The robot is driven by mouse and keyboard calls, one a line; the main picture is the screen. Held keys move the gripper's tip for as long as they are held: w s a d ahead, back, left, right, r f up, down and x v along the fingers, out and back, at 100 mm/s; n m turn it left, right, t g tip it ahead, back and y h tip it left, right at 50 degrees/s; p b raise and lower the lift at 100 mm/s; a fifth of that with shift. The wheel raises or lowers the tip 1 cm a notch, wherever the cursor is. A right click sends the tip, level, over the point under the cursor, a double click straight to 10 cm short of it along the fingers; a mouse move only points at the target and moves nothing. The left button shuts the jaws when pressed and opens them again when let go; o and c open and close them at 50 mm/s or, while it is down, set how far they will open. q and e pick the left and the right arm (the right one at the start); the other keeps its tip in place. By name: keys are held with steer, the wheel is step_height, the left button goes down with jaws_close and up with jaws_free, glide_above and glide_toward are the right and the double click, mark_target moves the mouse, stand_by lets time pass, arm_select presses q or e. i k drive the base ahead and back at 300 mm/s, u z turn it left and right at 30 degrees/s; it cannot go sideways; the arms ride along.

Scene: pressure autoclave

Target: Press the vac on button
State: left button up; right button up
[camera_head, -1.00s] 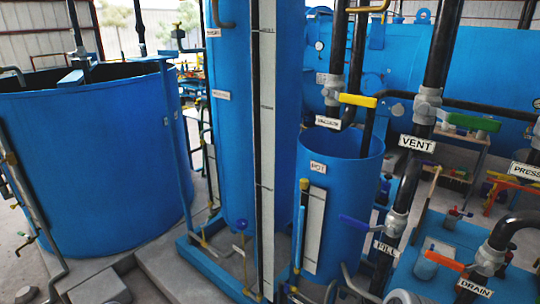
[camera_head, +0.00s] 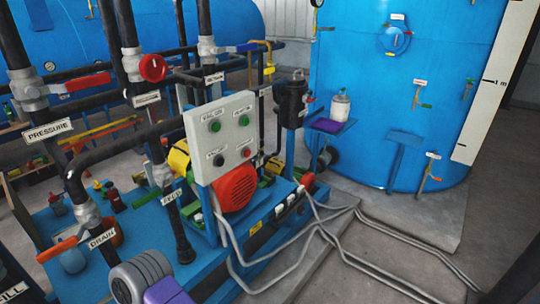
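A light grey control panel (camera_head: 224,138) stands upright left of centre in the head view, facing me at a slant. It carries two green buttons along the top, the left one (camera_head: 215,126) and the right one (camera_head: 243,120). Below them are a black button (camera_head: 218,160) on the left and a red button (camera_head: 246,152) on the right. Small labels sit by the buttons, too small for me to read surely, so I cannot tell which one is vac on. Neither of my grippers shows in the view.
A red-fronted motor (camera_head: 236,188) sits below the panel on a blue base. Black pipes with valves, including a red-handled one (camera_head: 152,68), crowd the left. A large blue tank (camera_head: 400,80) stands right. Grey conduits (camera_head: 330,240) cross the floor; concrete around them is open.

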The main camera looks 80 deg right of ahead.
mark_target(216, 127)
steer(key=z, duration=2.15)
